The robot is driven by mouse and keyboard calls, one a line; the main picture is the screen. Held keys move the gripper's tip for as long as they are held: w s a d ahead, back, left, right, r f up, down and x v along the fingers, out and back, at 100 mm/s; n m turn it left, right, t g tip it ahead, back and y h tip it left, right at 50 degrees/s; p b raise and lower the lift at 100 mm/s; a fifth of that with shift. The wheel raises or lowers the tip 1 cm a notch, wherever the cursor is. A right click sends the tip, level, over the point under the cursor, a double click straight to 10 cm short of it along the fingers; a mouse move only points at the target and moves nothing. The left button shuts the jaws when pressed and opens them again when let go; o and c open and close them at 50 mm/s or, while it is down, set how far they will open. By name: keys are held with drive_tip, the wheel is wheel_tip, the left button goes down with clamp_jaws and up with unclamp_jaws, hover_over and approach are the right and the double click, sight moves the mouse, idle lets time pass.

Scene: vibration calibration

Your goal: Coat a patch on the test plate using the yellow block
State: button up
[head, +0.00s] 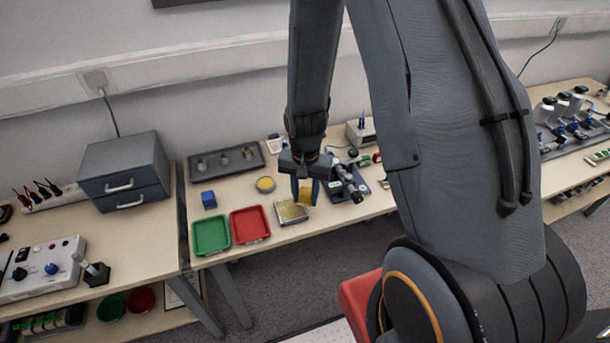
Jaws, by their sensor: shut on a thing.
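My gripper (306,183) hangs over the middle table with its jaws pointing down. It is shut on the yellow block (306,197). The block is just above or at the right side of a small plate with a yellowish surface (290,213), which seems to be the test plate. I cannot tell whether the block touches it. A round dish with yellow contents (265,184) sits behind and left of the plate.
A green tray (211,250) and a red tray (267,235) lie at the table's front edge. A dark tray (198,176) with small parts is at the back. A microscope-like device (352,186) stands close right of my gripper. A grey drawer box (125,172) is left.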

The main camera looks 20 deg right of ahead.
sight(305, 193)
drive_tip(key=shift+r+p, duration=2)
drive_tip(key=shift+r, duration=0.75)
